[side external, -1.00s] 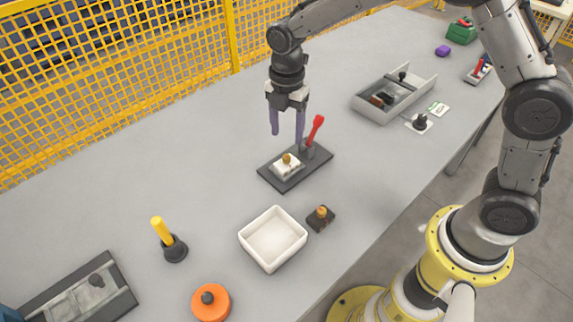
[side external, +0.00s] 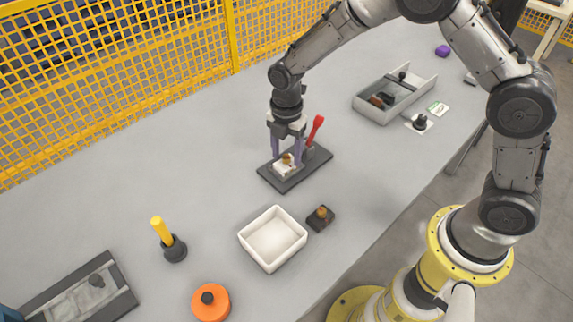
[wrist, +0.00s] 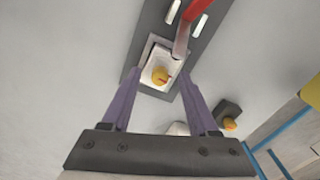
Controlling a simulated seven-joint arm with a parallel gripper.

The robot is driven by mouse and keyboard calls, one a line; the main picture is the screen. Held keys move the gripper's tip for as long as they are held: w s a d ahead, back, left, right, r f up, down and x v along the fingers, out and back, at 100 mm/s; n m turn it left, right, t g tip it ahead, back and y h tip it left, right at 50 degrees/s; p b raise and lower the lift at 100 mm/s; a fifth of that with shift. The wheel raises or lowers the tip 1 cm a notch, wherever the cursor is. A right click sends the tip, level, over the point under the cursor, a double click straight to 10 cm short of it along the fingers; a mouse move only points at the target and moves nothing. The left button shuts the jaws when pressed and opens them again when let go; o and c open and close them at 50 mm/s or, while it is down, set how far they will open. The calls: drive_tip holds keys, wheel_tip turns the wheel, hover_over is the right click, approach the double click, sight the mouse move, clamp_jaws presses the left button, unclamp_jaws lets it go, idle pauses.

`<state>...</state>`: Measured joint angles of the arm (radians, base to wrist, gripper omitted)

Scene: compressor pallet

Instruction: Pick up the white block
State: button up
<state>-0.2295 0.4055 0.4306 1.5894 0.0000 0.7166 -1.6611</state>
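The white block (side external: 284,168) sits on a dark base plate (side external: 279,185) with a red-handled lever (side external: 316,128) beside it. It has a small brownish-gold knob (side external: 287,158) on top. In the wrist view the white block (wrist: 151,78) lies between and just beyond my fingertips, close to the lever's metal arm. My gripper (side external: 287,162) is lowered over the plate, its two purple fingers apart on either side of the knob. In the wrist view my gripper (wrist: 161,75) is open. Whether a finger touches the block cannot be told.
A white open bin (side external: 273,238) and a dark block with an orange knob (side external: 320,218) stand nearer the front. A grey tray (side external: 385,115) stands at the back right. A yellow-handled piece (side external: 168,238) and an orange disc (side external: 211,302) are at the left. Bare table lies between them.

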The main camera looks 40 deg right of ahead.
clamp_jaws()
drive_tip(key=shift+r, duration=0.1)
